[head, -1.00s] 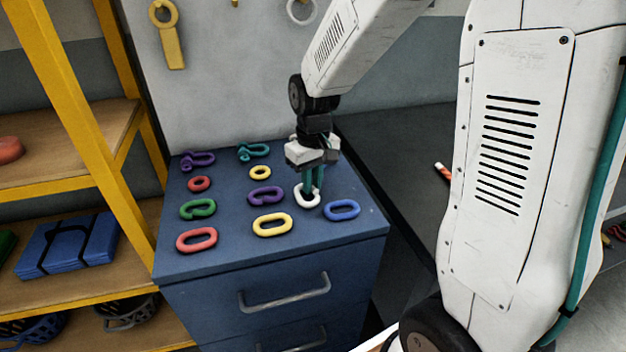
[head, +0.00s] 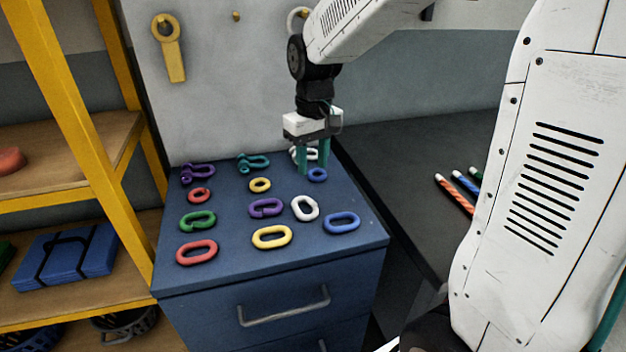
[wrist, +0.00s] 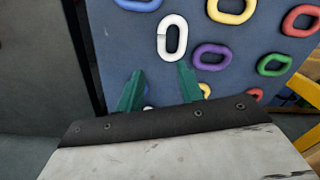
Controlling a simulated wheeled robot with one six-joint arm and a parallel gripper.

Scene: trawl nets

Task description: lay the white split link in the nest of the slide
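The white link (head: 297,208) lies flat on the blue cabinet top (head: 225,262), left of a blue oval link. It also shows in the wrist view (wrist: 162,40), ahead of my fingertips and apart from them. I cannot make out its split clearly. My gripper (head: 313,169) has green fingers pointing down near the back right of the cabinet top, behind the white link. In the wrist view my gripper (wrist: 160,71) is open, with nothing held between its fingertips. I cannot identify the slide or its nest in either view.
Purple (head: 265,213), yellow (head: 272,245) and blue (head: 342,230) links lie around the white one. A small blue ring (head: 317,180) and a white piece (head: 296,152), partly hidden, are by my fingers. A dark table (head: 400,150) with striped sticks stands right, a yellow shelf (head: 75,130) left.

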